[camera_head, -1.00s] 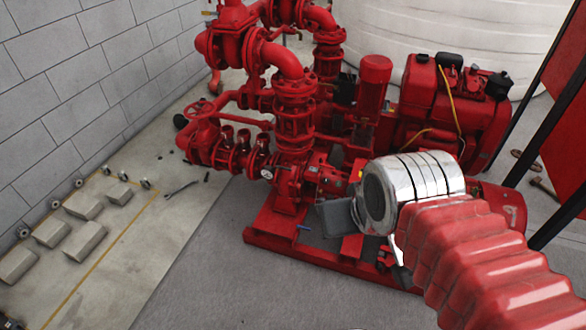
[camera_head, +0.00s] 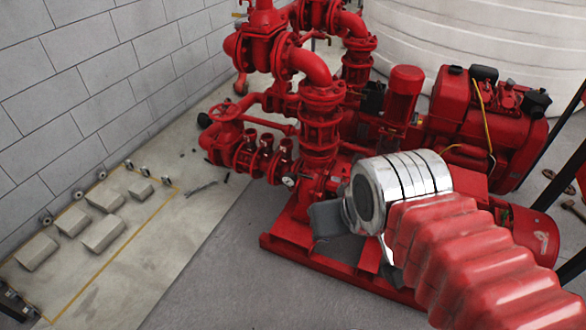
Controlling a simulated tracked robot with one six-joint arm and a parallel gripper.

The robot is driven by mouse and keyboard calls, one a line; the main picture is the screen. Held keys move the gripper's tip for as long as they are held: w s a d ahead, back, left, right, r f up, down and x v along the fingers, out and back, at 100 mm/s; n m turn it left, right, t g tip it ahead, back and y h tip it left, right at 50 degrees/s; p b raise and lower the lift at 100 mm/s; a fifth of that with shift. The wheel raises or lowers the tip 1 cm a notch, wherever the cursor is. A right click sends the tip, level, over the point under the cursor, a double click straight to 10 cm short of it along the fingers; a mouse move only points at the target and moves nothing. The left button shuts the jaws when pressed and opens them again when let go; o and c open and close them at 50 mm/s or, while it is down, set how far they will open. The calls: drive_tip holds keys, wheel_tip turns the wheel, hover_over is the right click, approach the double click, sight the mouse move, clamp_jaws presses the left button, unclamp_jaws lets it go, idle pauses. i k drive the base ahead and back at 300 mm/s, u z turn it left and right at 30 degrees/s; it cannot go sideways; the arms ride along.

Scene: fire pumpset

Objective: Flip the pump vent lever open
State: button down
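The red fire pumpset (camera_head: 318,135) stands on a red base frame (camera_head: 310,262) in the middle of the head view. My red, ribbed arm with a silver wrist (camera_head: 400,185) reaches in from the lower right. My gripper (camera_head: 332,220), a dark grey shape beyond the wrist, is in front of the lower pump body. Its fingers are mostly hidden, so I cannot tell if it is open or touching anything. I cannot pick out the vent lever; the arm and wrist cover part of the pump.
A red engine (camera_head: 480,125) is behind my arm, with a white tank (camera_head: 450,40) at the back. A grey block wall (camera_head: 90,90) is at left. Grey blocks (camera_head: 104,234) and a wrench (camera_head: 200,188) lie on the floor.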

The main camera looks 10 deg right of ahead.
sight(299, 175)
drive_tip(key=u, duration=0.45)
drive_tip(key=i, duration=1.05)
drive_tip(key=u, duration=0.05)
